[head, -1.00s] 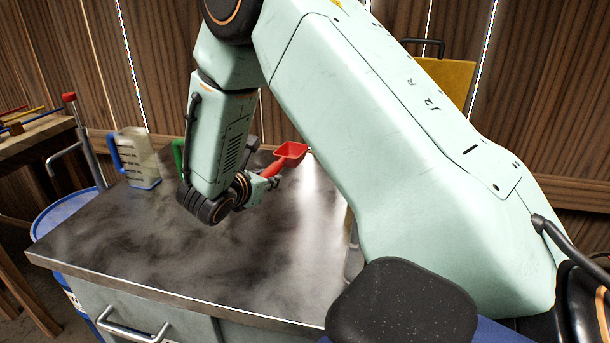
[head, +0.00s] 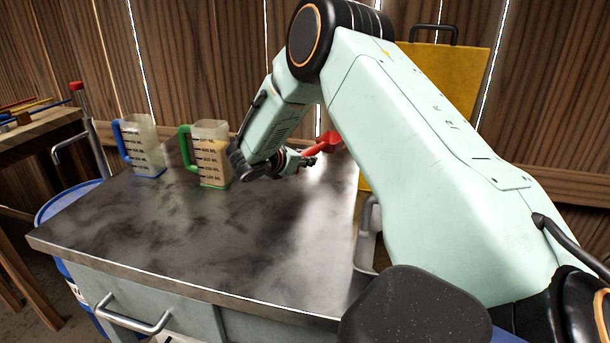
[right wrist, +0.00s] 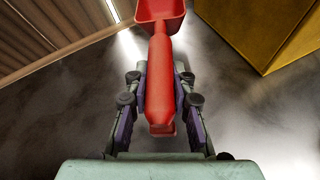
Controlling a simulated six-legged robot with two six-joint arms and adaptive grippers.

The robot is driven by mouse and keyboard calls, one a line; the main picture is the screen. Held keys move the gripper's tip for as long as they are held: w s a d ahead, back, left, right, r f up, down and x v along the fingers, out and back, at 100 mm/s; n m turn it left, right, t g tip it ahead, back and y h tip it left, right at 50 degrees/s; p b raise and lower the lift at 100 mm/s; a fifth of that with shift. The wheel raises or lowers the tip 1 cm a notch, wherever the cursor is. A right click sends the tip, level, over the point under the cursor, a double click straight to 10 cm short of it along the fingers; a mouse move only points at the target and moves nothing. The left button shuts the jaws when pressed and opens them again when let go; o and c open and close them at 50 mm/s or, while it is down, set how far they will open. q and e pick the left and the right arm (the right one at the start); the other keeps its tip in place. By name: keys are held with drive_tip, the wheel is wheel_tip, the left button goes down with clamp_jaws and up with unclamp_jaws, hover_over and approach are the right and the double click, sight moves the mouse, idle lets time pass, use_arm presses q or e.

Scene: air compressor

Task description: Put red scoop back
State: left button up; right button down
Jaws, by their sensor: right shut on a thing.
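The red scoop (head: 322,143) is in my right gripper (head: 305,162), above the far right part of the dark metal tabletop (head: 180,240). In the right wrist view the scoop's handle (right wrist: 160,85) lies between the two fingers of the gripper (right wrist: 160,100), which is shut on it. Its bowl points away from the gripper, toward the top of the picture, where it is partly cut off. In the head view my right arm hides part of the scoop. My left gripper is not in view.
A green-handled measuring jug (head: 210,155) with tan contents stands left of my right gripper. A blue-handled jug (head: 142,146) stands farther left. A yellow box or panel (head: 455,80) with a black handle stands at the back right. The front of the tabletop is clear.

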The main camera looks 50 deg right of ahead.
sight(304, 180)
drive_tip(key=shift+a+f, duration=0.1)
drive_tip(key=shift+f, duration=0.5)
wheel_tip(304, 180, down, 2)
drive_tip(key=shift+s+f+b, duration=0.1)
drive_tip(key=shift+s+b, duration=0.05)
drive_tip(key=shift+b, duration=0.5)
drive_tip(key=shift+w+f, duration=0.15)
drive_tip(key=shift+w, duration=0.05)
drive_tip(key=shift+s, duration=0.2)
drive_tip(key=c, duration=1.1)
unclamp_jaws()
drive_tip(key=shift+w+f, duration=0.1)
drive_tip(key=shift+f, duration=0.1)
drive_tip(key=shift+c, duration=0.2)
